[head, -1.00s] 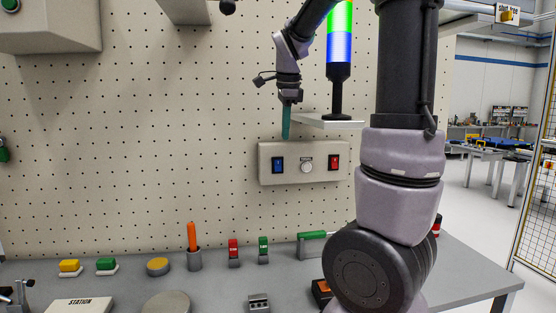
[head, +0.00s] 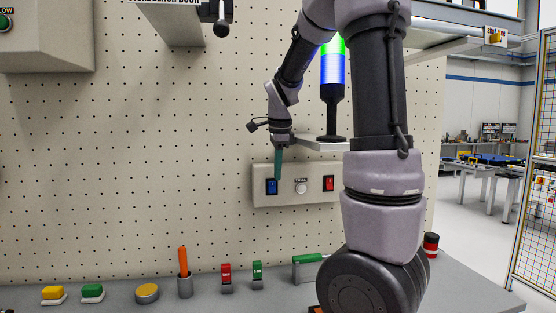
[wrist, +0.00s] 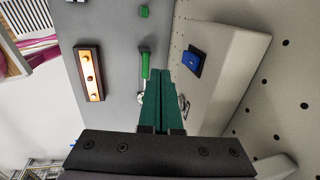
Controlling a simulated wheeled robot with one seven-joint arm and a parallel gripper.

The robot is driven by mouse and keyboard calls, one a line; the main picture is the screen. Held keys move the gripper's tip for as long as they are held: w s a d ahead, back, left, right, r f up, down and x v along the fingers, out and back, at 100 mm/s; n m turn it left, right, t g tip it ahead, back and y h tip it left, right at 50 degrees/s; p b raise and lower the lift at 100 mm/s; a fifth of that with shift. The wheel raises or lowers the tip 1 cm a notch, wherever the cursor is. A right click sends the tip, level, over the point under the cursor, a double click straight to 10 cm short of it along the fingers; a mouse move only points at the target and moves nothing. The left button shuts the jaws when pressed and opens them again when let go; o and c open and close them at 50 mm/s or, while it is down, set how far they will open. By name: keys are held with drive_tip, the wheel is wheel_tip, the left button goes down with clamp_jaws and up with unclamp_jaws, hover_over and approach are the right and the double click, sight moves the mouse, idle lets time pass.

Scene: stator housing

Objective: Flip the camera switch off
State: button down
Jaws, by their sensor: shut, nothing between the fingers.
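A pale switch box (head: 316,198) is fixed to the pegboard. It has a blue rocker switch (head: 271,187) at left, a round white button (head: 300,187) in the middle and a red rocker switch (head: 328,183) at right. I cannot read which one is the camera switch. My gripper (head: 278,177), with teal fingers pointing down, is shut and empty, close to the upper right of the blue switch; contact cannot be told. In the wrist view the shut fingers (wrist: 164,78) are left of the blue switch (wrist: 192,62), with a visible gap in that picture.
A small shelf (head: 318,146) with a lit signal tower (head: 332,85) is just right of my gripper. Below, the bench holds an orange-handled tool (head: 183,262), small red (head: 226,277) and green (head: 257,275) switches, and several buttons. The pegboard left of the box is clear.

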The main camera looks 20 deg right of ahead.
sight(272, 187)
drive_tip(key=w+f, duration=0.4)
drive_tip(key=f, duration=0.1)
drive_tip(key=shift+w+d, duration=0.2)
drive_tip(key=shift+d, duration=0.25)
